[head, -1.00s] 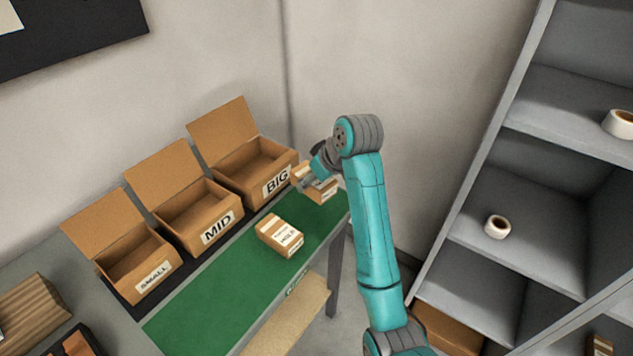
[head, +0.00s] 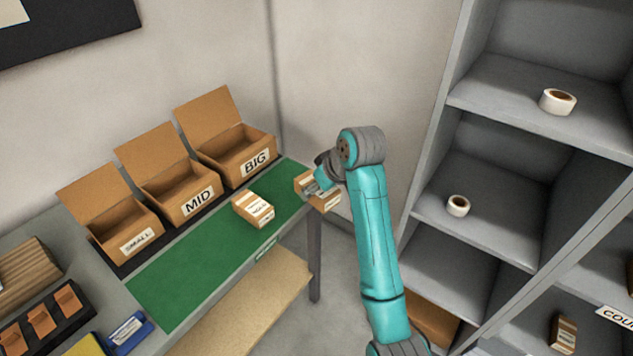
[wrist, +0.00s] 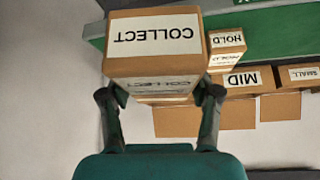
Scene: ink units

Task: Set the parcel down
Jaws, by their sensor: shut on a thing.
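My gripper (wrist: 160,105) is shut on a brown cardboard parcel (wrist: 155,80) with a white label reading COLLECT. In the head view the held parcel (head: 327,203) shows at the right end of the green mat (head: 190,266), partly hidden by my gripper (head: 318,187). It appears at or just beyond the mat's end; I cannot tell whether it touches anything. A second parcel (head: 254,208) lies on the mat to its left, and its HOLD label shows in the wrist view (wrist: 226,40).
Open boxes marked SMALL (head: 132,237), MID (head: 190,205) and BIG (head: 250,163) line the mat's back edge. Grey shelves (head: 480,206) stand at right, with tape rolls (head: 557,101) and another small parcel (head: 562,333). Floor shows between bench and shelves.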

